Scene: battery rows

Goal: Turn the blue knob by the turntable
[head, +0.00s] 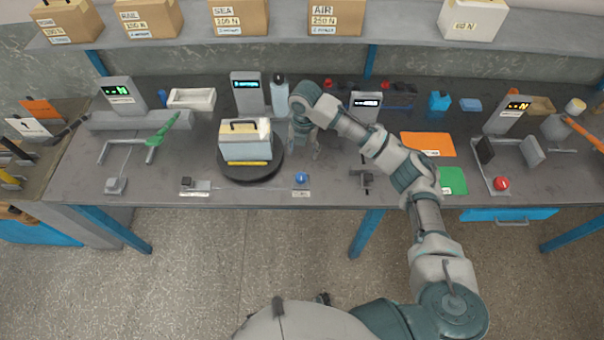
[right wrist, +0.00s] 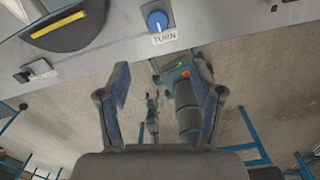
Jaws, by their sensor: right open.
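The blue knob (head: 301,177) sits near the front edge of the bench, right of the black turntable (head: 235,174). A light case (head: 245,149) with a dark handle stands on the turntable. My right gripper (head: 304,151) is just behind the knob, pointing down, apart from it. In the right wrist view, the knob (right wrist: 157,20) shows above a TURN label, beyond the fingers, with the turntable (right wrist: 75,38) to its left. My right gripper (right wrist: 167,88) is open and empty there. My left gripper does not clearly show.
A grey bottle (head: 280,96) and a display post (head: 247,93) stand behind the turntable. An orange mat (head: 428,144) and a green mat (head: 453,181) lie to the right. A red button (head: 501,183) is farther right. Boxes stand on the shelf (head: 390,50) above.

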